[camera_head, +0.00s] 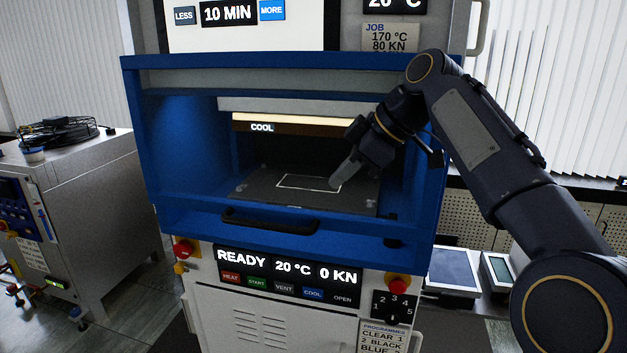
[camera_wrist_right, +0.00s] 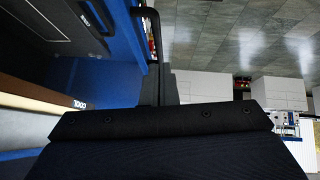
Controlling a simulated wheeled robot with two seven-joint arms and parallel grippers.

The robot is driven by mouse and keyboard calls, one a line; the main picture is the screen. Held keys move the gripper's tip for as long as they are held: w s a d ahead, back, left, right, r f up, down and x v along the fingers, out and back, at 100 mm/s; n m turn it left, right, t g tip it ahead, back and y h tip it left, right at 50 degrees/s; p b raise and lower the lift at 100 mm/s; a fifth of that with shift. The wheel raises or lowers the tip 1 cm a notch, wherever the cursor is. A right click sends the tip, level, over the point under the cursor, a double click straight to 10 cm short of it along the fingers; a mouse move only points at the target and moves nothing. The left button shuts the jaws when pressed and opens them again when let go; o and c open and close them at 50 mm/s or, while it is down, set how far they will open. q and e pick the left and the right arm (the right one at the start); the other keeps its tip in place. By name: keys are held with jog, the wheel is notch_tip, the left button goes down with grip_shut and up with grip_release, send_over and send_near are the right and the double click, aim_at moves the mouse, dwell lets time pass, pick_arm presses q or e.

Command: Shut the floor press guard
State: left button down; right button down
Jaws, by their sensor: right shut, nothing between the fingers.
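The floor press (camera_head: 300,315) stands in front of me, with a blue guard frame (camera_head: 180,211) around its chamber. A black bar handle (camera_head: 270,222) is on the frame's lower front bar; it also shows in the right wrist view (camera_wrist_right: 150,32). The chamber looks visible through the frame; I cannot tell whether a clear pane fills it. My right gripper (camera_head: 338,182) is shut and empty, in front of or in the opening, above and right of the handle and apart from it. Its finger shows dark in the wrist view (camera_wrist_right: 160,84). My left gripper is out of view.
Inside, a dark lower platen (camera_head: 260,192) carries a white square outline. Red knobs (camera_head: 184,250) and a READY panel (camera_head: 287,275) lie below the frame. A grey machine (camera_head: 90,200) stands left. Tablet-like devices (camera_head: 452,270) lie on a bench at right.

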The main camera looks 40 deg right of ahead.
jog(key=r, duration=0.1)
send_over(303, 228)
jog(key=s, duration=0.2)
notch_tip(303, 228, down, 8)
jog(key=shift+d+f, duration=0.25)
jog(key=shift+f, duration=0.35)
jog(key=shift+d+f, duration=0.2)
jog(key=shift+f, duration=0.4)
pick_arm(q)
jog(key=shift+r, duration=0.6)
pick_arm(e)
jog(key=shift+d+f, duration=0.15)
jog(key=shift+f, duration=0.5)
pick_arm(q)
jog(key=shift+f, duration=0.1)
